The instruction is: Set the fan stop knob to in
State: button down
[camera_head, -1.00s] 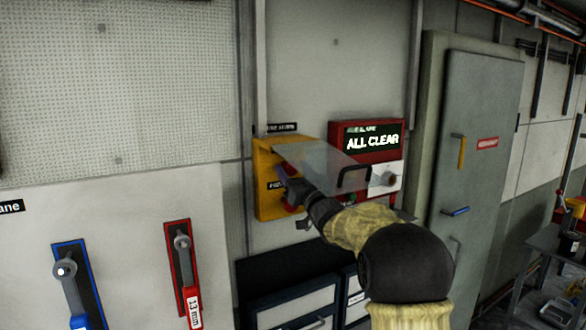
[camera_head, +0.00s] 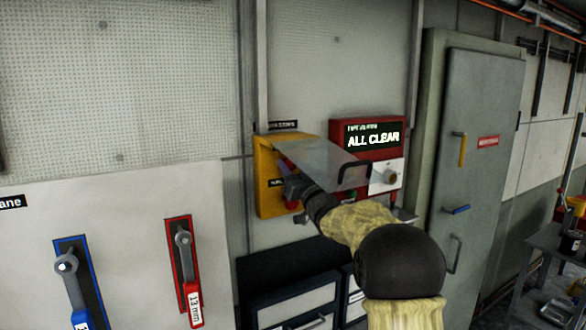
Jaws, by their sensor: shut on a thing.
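The yellow box (camera_head: 267,180) is fixed to the wall, with small black labels and a clear cover (camera_head: 318,155) that sticks out from it, tilted up. My gripper (camera_head: 290,188) is under the cover at the front of the box. Its jaws are shut on a red knob (camera_head: 292,204) on the box face, of which only a part shows. The gripper and wrist hide most of the knob, so its exact setting cannot be told.
A red panel (camera_head: 368,128) reading "ALL CLEAR" is on the wall just right of the yellow box. A grey cabinet door (camera_head: 480,160) is further right.

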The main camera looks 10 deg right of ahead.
jog(key=c, duration=1.1)
grip_release()
jog(key=shift+r, duration=0.1)
jog(key=shift+o, duration=1)
jog(key=shift+w, duration=0.2)
jog(key=shift+s, duration=0.1)
jog(key=b+v, duration=0.6)
jog(key=v, duration=1.1)
jog(key=shift+s+b, duration=0.2)
jog(key=shift+b, duration=0.2)
